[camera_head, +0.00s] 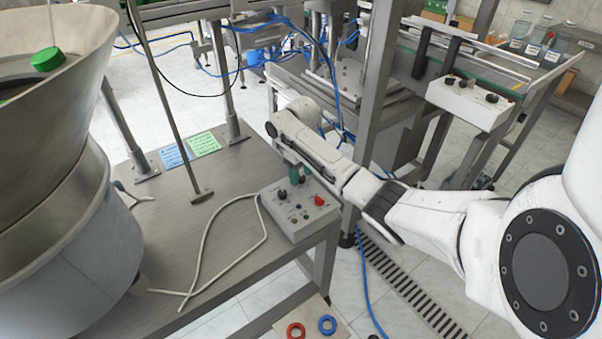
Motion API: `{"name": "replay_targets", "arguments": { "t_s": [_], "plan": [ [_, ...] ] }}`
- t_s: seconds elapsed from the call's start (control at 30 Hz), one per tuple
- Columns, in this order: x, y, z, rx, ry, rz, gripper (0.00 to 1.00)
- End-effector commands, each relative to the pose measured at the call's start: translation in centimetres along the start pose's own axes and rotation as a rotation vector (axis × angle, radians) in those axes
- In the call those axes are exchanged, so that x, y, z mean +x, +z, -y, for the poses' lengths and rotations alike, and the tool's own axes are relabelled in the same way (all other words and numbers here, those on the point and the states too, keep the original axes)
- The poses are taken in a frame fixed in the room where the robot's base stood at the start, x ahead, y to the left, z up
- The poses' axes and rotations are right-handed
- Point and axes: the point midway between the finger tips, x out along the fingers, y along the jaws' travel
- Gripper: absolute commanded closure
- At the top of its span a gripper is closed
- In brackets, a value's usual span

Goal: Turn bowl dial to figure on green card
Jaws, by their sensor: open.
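A grey control box (300,212) stands on the steel table near its right edge. Its top has a black dial (282,195), a red knob (319,201) and small buttons. The dial's figures and pointer are too small to read, and I cannot tell which control is the bowl dial. The green card (203,144) lies flat on the table to the upper left of the box; its writing is not legible.
A blue card (175,155) lies left of the green card. A large metal bowl feeder (75,205) fills the left side, with a green cap (47,59) at its rim. A pale cable (207,235) loops across the table. Another control box (470,103) stands at the upper right.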

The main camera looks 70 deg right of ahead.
Motion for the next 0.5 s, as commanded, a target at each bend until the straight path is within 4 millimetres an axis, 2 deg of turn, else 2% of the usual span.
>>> {"name": "replay_targets", "arguments": {
  "t_s": [0.27, 0.5],
  "plan": [
    [0.18, 0.00, 0.00, 0.000, 0.000, 0.000, 0.46],
    [0.16, -0.01, 0.01, 0.000, 0.000, 0.000, 0.67]
  ]
}}
